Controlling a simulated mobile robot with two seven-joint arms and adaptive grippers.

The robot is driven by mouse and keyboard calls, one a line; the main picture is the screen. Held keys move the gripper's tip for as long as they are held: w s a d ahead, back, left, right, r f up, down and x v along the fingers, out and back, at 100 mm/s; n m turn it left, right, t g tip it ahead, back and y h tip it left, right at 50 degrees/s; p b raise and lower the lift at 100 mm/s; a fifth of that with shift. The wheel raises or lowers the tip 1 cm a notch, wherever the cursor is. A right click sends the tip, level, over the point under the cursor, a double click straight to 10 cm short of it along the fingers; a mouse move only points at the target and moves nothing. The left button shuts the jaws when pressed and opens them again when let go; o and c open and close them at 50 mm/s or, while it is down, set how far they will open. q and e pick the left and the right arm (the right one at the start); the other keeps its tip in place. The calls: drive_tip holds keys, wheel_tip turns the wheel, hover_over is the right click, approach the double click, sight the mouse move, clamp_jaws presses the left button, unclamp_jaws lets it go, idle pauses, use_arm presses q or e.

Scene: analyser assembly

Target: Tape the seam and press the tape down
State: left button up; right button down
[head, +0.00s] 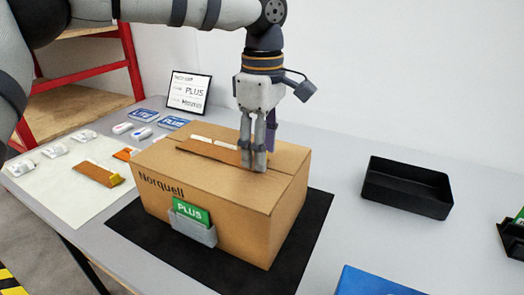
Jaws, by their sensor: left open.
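A closed cardboard box (245,215) marked "Norquell" sits on a black mat (310,232). A brown tape-like strip (208,151) lies along the middle of its top, with pale pieces along its far edge. I cannot tell whether the strip lies flat; its right end is partly hidden by my left gripper (254,166). My left gripper points down, open, its fingertips at or just above the box top by the strip's right end. Contact is unclear. Another brown strip (94,174) with a yellow end lies on the white sheet at left. My right gripper is out of view.
A grey holder with a green PLUS card (190,212) is on the box front. Blue cards (174,122), small white items and a framed sign (188,92) stand left. An empty black tray (407,188) is right; a blue object (375,282) is at the front.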

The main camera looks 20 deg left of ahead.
use_arm(q)
drive_tip(key=shift+r, duration=2.95)
